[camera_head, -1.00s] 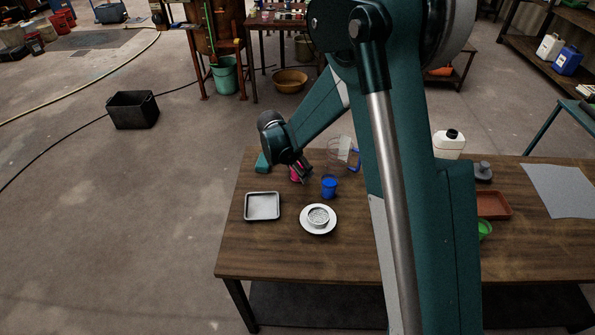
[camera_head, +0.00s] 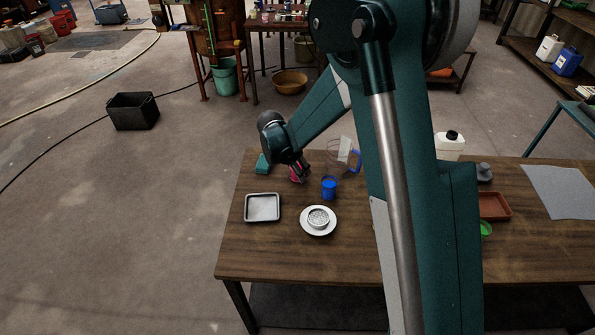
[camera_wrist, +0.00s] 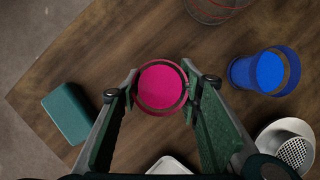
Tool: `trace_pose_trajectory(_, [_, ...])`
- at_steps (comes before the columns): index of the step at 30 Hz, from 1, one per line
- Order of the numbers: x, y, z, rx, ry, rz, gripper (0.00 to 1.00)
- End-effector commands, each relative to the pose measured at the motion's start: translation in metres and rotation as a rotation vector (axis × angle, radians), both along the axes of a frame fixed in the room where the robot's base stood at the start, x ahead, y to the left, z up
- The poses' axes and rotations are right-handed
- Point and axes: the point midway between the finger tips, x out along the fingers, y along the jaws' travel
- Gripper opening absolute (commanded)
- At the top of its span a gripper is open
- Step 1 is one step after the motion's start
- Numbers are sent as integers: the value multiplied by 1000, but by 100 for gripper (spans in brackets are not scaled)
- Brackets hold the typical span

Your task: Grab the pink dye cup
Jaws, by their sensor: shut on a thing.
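The pink dye cup (camera_wrist: 160,88) stands between the two fingers of my gripper (camera_wrist: 161,92) in the wrist view, seen from above with its round opening and pink inside. The fingers touch it on both sides, so my gripper is shut on it. In the head view my gripper (camera_head: 301,174) is low over the table's far left part, and it covers much of the pink cup (camera_head: 294,177). I cannot tell whether the cup touches the table.
A blue cup (camera_wrist: 268,72) stands close to the right, with a clear jug (camera_head: 343,157) behind it. A teal block (camera_wrist: 69,113) lies to the left. A grey tray (camera_head: 262,207) and a white plate with a strainer (camera_head: 318,221) are nearer on the wooden table (camera_head: 270,255).

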Motion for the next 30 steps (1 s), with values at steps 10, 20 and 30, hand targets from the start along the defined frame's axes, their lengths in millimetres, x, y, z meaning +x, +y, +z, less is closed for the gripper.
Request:
trace_pose_trajectory(10, [0, 0, 44, 0, 0, 0, 20])
trace_pose_trajectory(20, [0, 0, 86, 0, 0, 0, 20])
trace_pose_trajectory(30, [0, 0, 94, 0, 0, 0, 20])
